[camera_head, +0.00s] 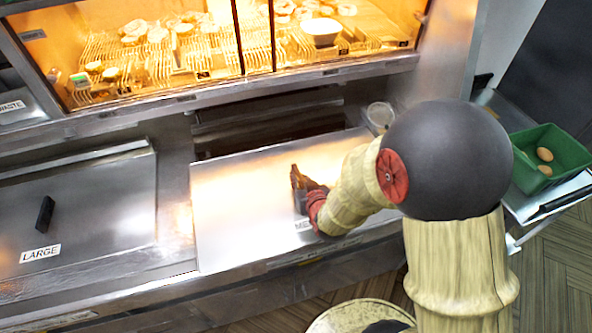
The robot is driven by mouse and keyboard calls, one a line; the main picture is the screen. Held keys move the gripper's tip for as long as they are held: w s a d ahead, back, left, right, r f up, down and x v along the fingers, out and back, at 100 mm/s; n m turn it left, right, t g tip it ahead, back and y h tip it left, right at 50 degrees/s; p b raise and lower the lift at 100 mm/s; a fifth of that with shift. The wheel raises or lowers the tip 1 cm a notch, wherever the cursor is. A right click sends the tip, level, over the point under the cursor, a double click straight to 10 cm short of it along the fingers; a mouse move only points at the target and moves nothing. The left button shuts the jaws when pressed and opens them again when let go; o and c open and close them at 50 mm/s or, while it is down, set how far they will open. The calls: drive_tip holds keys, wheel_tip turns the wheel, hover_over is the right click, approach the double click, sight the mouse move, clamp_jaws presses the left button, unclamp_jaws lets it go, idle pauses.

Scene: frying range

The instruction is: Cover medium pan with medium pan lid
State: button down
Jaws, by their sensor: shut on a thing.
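The medium pan lid (235,215) is a flat, shiny metal plate in the middle of the counter, with a partly hidden label starting "ME" near its front edge. My gripper (299,188) is at the lid's front right part and shut on its handle, which the fingers and wrist mostly hide. Behind the lid's back edge, the dark opening of the medium pan (262,130) shows as a strip. The lid lies over the front part of the pan area. I cannot tell whether it rests flat or is slightly raised.
A lid marked LARGE (105,205) with a black handle (45,214) lies at left. A lit glass food cabinet (150,45) stands behind. A small clear container (380,115) is near the lid's back right corner. A green crate (560,145) with eggs is at right.

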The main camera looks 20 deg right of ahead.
sight(287, 156)
drive_tip(key=w, duration=0.5)
drive_tip(key=w+f, duration=0.1)
drive_tip(key=w, duration=1)
drive_tip(key=shift+f+b, duration=0.95)
drive_tip(key=shift+f, duration=0.1)
drive_tip(key=shift+f+b, duration=0.6)
drive_tip(key=shift+f, duration=0.05)
drive_tip(key=shift+s+f+b, duration=0.1)
drive_tip(key=shift+f+b, duration=0.3)
drive_tip(key=shift+b, duration=0.05)
drive_tip(key=shift+s+f, duration=0.15)
drive_tip(key=shift+f, duration=0.15)
drive_tip(key=c, duration=1.8)
unclamp_jaws()
drive_tip(key=shift+f, duration=0.1)
drive_tip(key=shift+o, duration=0.3)
